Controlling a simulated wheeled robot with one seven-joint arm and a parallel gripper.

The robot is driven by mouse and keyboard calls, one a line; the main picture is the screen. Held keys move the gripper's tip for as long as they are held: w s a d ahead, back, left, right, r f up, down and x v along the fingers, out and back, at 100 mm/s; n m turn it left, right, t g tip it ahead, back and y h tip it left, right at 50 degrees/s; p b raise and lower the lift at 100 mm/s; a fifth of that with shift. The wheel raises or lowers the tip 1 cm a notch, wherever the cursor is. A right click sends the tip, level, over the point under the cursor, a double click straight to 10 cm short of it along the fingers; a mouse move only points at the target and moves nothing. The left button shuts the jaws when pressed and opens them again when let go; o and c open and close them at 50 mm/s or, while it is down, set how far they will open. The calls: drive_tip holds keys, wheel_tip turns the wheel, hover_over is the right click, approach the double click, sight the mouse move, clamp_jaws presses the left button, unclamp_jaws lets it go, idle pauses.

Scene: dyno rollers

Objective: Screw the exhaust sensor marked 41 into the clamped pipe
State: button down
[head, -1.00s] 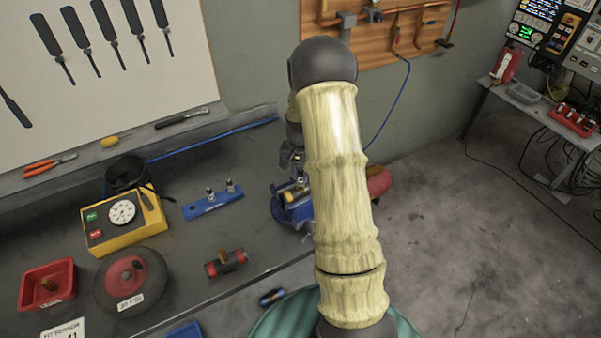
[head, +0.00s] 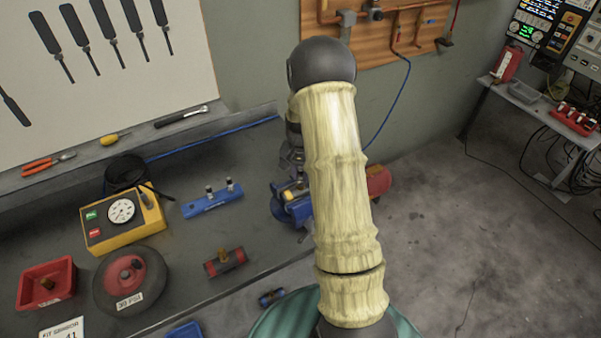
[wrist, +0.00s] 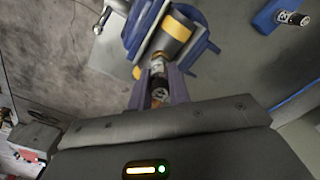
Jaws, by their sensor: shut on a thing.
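My gripper (wrist: 158,92) is at the bottom middle of the wrist view, shut on a sensor (wrist: 158,84) with a dark, pale-marked end; I cannot read its number. The sensor's metal part points at the clamped pipe (wrist: 180,32), a yellowish and grey cylinder in the blue vise (wrist: 205,46). The sensor's tip is at or very near the pipe's side; I cannot tell how far in it sits. In the head view the vise (head: 290,212) stands at the bench edge, partly behind my arm, which hides most of my gripper.
A blue rack (head: 212,204) with two upright sensors stands left of the vise; it also shows in the wrist view (wrist: 266,18).

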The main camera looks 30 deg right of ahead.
drive_tip(key=m, duration=0.4)
drive_tip(key=m+p, duration=0.1)
drive_tip(key=m, duration=0.2)
drive_tip(key=shift+r, duration=0.1)
drive_tip(key=m+p, duration=0.1)
drive_tip(key=m, duration=0.2)
drive_tip(key=m+p, duration=0.2)
drive_tip(key=m, duration=0.2)
drive_tip(key=shift+m, duration=0.3)
drive_tip(key=m+p, duration=0.3)
drive_tip(key=m, duration=0.2)
drive_tip(key=m+p, duration=0.2)
drive_tip(key=m, duration=0.2)
drive_tip(key=shift+w+m+p, duration=0.1)
drive_tip(key=shift+m+p, duration=0.2)
drive_tip(key=shift+m, duration=0.5)
drive_tip(key=c, duration=1.2)
unclamp_jaws()
drive_tip(key=shift+c, duration=0.2)
